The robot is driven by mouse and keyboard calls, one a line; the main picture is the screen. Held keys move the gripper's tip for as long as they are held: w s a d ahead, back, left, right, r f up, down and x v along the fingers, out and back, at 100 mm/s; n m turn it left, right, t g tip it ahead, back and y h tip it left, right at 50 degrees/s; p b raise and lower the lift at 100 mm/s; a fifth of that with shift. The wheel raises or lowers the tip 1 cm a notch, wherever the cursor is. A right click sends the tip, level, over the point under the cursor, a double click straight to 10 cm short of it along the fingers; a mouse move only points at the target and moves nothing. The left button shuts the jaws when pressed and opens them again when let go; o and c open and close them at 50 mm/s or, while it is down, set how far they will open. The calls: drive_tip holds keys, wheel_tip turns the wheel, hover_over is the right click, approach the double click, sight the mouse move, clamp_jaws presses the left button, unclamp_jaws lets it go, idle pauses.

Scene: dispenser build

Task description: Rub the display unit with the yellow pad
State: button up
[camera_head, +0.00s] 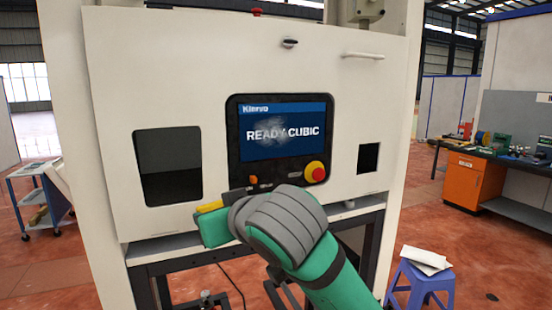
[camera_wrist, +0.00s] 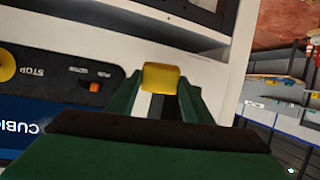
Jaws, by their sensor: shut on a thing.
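The display unit (camera_head: 286,140) is a dark panel with a blue screen on the front of a white cabinet. Its screen reads "READY CUBIC" and has a pale smudge over the lettering. A red and yellow button sits at its lower right. The panel also shows upside down at the left of the wrist view (camera_wrist: 60,82). My gripper (camera_wrist: 160,82) is shut on the yellow pad (camera_wrist: 161,77). In the head view the pad (camera_head: 209,206) shows at the fingertips, in front of the cabinet, below and left of the panel. The pad looks apart from the screen.
The white cabinet (camera_head: 190,75) has a dark opening (camera_head: 168,165) left of the panel and a smaller one (camera_head: 368,157) right of it. A blue stool (camera_head: 420,280) with papers stands at lower right. A workbench (camera_head: 475,177) is far right, a cart (camera_head: 38,200) far left.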

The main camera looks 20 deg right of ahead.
drive_tip(key=s+d+r+m+t+h, duration=0.25)
drive_tip(key=d+r+t, duration=0.25)
drive_tip(key=d+r, duration=0.75)
drive_tip(key=shift+n, duration=0.25)
drive_tip(key=shift+w+a+r, duration=0.2)
drive_tip(key=shift+w, duration=0.75)
drive_tip(key=shift+w+a+r, duration=0.2)
drive_tip(key=shift+w+a, duration=0.05)
drive_tip(key=shift+w, duration=0.75)
drive_tip(key=shift+w+a+r, duration=0.2)
drive_tip(key=shift+w, duration=0.75)
drive_tip(key=shift+w, duration=1)
drive_tip(key=shift+d, duration=0.15)
drive_tip(key=shift+w+d, duration=0.15)
drive_tip(key=shift+d, duration=2.6)
drive_tip(key=shift+w+d, duration=0.1)
drive_tip(key=shift+d, duration=2.65)
drive_tip(key=shift+s+a, duration=0.15)
drive_tip(key=shift+a, duration=1.85)
drive_tip(key=shift+s+a, duration=0.1)
drive_tip(key=shift+a, duration=1.85)
